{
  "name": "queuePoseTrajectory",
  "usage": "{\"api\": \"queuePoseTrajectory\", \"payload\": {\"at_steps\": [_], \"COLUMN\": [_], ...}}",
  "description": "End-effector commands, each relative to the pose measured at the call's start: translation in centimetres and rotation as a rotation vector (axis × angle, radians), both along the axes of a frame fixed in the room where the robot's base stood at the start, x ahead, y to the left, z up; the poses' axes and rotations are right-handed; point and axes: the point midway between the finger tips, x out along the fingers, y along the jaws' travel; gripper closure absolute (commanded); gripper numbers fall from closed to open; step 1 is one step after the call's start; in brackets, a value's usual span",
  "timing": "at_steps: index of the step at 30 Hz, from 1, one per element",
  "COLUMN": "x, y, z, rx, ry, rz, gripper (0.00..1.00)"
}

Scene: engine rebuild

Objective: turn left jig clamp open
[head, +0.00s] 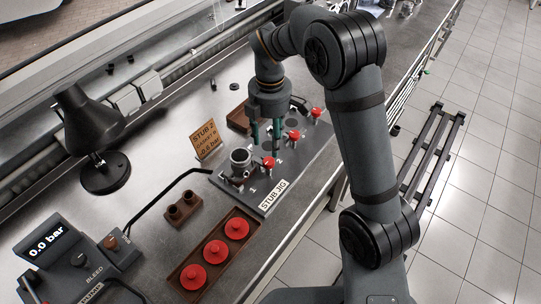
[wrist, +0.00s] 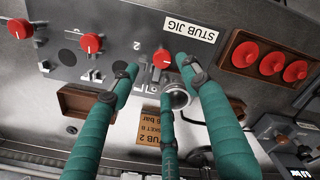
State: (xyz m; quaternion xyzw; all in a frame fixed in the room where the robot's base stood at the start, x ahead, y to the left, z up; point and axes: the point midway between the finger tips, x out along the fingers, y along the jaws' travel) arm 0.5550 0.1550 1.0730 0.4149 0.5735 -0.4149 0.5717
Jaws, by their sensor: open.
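The stub jig (head: 272,185) is a grey plate with a white label and a row of red clamp knobs. The left clamp knob (head: 268,161) is beside the metal stub (head: 241,160) at the jig's left end. In the wrist view, the same knob (wrist: 161,60) lies between the teal fingers of my gripper (wrist: 157,75). The fingers are spread and no grip on the knob shows. In the head view, my gripper (head: 266,138) points down just behind the knob. The other red knobs, middle (head: 293,135) and right (head: 315,112), stand farther along the jig.
A brown tray with several red caps (head: 203,270) lies in front of the jig. A brown block (head: 182,209), a STUB 2 sign (head: 206,140) and a black lamp (head: 105,172) stand left. A pump box reading 0.0 bar (head: 60,255) is at lower left.

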Motion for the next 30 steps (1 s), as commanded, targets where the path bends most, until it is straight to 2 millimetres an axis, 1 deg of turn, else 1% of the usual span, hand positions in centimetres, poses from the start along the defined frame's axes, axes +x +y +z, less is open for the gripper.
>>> {"api": "queuePoseTrajectory", "payload": {"at_steps": [1,6,9,13,18,25,30], "x": [-0.2,-0.2,-0.2,-0.1,-0.1,-0.1,-0.1], "y": [0.0,0.0,0.0,0.0,0.1,0.1,0.1], "z": [-1.0,-4.1,-5.8,-7.2,-8.0,-8.1,-8.0], "rx": [-0.002,-0.003,-0.002,-0.001,0.001,0.001,0.001], "ry": [0.007,0.005,0.005,0.003,0.001,0.000,0.000], "rz": [0.002,0.000,0.000,-0.001,-0.002,-0.002,-0.002], "gripper": [0.54,0.54,0.54,0.54,0.54,0.54,0.64]}}
